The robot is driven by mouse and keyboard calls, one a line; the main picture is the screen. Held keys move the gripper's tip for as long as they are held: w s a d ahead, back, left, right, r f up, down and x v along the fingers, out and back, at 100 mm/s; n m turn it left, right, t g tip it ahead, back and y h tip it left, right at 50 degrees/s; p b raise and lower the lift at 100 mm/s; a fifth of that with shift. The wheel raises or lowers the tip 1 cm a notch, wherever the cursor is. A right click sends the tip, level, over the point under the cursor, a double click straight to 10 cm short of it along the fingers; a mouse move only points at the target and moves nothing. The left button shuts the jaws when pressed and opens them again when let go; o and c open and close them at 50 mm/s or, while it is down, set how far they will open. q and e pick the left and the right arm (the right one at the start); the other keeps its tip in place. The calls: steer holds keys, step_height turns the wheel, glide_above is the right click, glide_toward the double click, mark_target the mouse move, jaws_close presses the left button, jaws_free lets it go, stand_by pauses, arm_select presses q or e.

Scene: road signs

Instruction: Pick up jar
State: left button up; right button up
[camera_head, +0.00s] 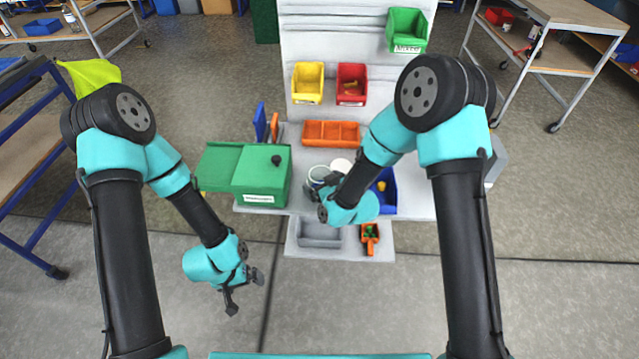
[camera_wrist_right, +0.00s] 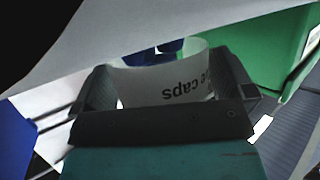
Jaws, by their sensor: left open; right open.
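The jar (camera_head: 318,172) is a whitish, see-through cup on the grey workbench, partly hidden by my right gripper (camera_head: 319,184) in the head view. In the right wrist view the jar (camera_wrist_right: 165,82) bears dark lettering that ends in "caps", seen upside down. The right gripper (camera_wrist_right: 167,92) is open, with one finger on either side of the jar; I cannot tell whether the fingers touch it. My left gripper (camera_head: 246,292) is open and empty over the floor at the lower left, well away from the jar.
A white round thing (camera_head: 341,166) lies beside the jar. A green box (camera_head: 262,178) stands to the left, and a blue bin (camera_head: 388,190) to the right. An orange divided tray (camera_head: 331,134) is behind. A grey tray (camera_head: 318,236) and small orange bin (camera_head: 369,247) are in front.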

steer(key=c, duration=0.7)
steer(key=shift+c, duration=0.2)
steer(key=shift+r, duration=0.1)
